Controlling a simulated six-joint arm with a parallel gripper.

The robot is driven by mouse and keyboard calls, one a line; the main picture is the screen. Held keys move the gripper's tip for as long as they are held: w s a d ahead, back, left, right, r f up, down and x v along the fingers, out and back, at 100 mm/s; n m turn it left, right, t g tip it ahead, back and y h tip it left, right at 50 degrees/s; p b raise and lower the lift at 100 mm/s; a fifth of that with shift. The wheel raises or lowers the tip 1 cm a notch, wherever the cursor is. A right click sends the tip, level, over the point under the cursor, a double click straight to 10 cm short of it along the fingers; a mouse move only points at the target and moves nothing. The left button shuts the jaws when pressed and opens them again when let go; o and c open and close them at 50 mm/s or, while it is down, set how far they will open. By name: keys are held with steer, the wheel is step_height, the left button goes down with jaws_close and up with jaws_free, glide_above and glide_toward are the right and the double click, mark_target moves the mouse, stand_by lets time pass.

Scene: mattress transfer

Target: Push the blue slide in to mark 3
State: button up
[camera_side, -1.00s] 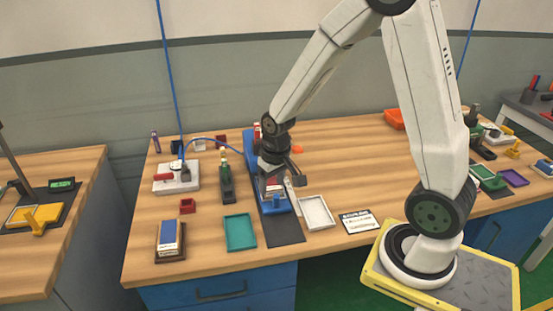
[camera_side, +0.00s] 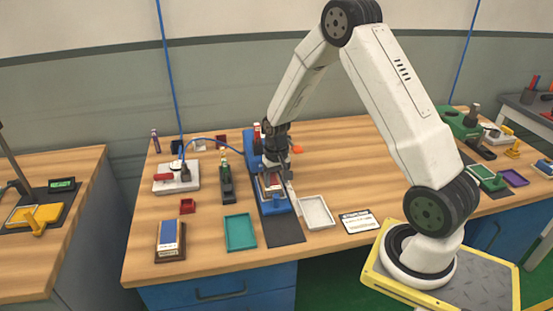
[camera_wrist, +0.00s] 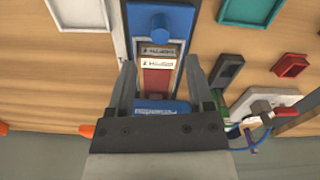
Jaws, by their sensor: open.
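The blue slide (camera_side: 277,208) lies on a dark rail on the bench, its front end near the white tray. In the wrist view its blue front plate with a round knob (camera_wrist: 172,38) shows at the top. Behind the plate lie a printed label strip (camera_wrist: 158,63) and a red piece (camera_wrist: 156,82). A further blue part (camera_wrist: 160,107) shows low between the fingers. My gripper (camera_wrist: 159,66) is open, its two fingers on either side of the strip and red piece. In the side view my gripper (camera_side: 275,176) is over the slide and hides part of it. I cannot read mark 3.
A teal tray (camera_side: 240,232) lies left of the rail and a white tray (camera_side: 316,212) right of it. A black fixture (camera_side: 227,184) stands close on the left. A printed card (camera_side: 359,222) lies on the right.

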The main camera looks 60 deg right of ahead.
mark_target(276, 196)
steer(key=shift+f, duration=3.65)
jaws_close()
